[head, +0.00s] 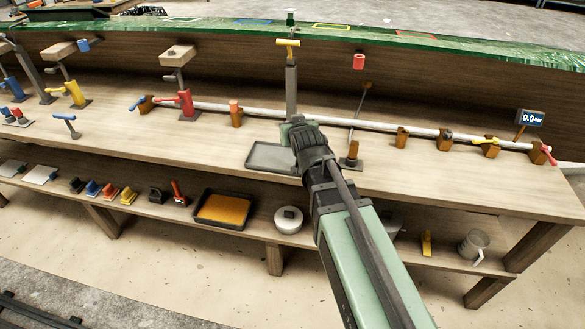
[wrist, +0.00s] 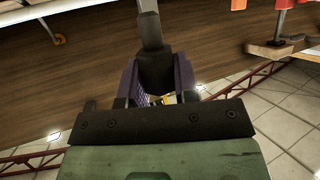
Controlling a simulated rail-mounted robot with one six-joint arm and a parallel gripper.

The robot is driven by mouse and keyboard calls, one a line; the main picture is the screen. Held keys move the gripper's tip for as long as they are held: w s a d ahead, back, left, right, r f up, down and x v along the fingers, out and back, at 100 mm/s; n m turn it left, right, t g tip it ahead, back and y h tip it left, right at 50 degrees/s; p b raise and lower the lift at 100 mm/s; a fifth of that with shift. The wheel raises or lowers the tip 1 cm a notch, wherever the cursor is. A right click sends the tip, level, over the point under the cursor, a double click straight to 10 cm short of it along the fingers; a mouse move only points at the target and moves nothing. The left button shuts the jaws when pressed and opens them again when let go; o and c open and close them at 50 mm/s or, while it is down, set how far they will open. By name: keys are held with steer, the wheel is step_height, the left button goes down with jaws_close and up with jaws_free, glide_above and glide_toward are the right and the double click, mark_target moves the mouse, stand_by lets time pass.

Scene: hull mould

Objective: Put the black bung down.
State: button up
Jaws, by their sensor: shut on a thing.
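My gripper (head: 298,127) is over the bench in the head view, in front of the grey post with the yellow T-handle. In the wrist view, its two purple-grey fingers (wrist: 157,80) are closed on a dark block, which I take to be the black bung (wrist: 154,68). A grey bar rises behind it there; whether it is part of the bung I cannot tell. In the head view the arm hides the held thing. A shallow grey tray (head: 262,157) lies on the bench just left of and below my gripper.
A white pipe (head: 380,125) runs along the bench through orange-brown supports. The yellow-handled post (head: 291,85) stands close behind my gripper, and a thin rod on a base (head: 352,155) to its right. Red (head: 186,100) and yellow (head: 76,94) clamps stand left. A shelf below holds several tools.

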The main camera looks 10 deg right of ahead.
step_height(320, 180, down, 8)
steer(key=b, duration=0.5)
steer(key=shift+r, duration=0.45)
steer(key=shift+f, duration=0.2)
steer(key=o, duration=0.9)
steer(key=shift+r, duration=0.25)
steer(key=p+v, duration=0.3)
steer(key=v, duration=0.5)
steer(key=s+f+g, duration=1.1)
steer(key=s+g, duration=0.2)
steer(key=s, duration=0.2)
steer(key=shift+s+d+n+g, duration=0.2)
steer(key=shift+s+n+g, duration=0.1)
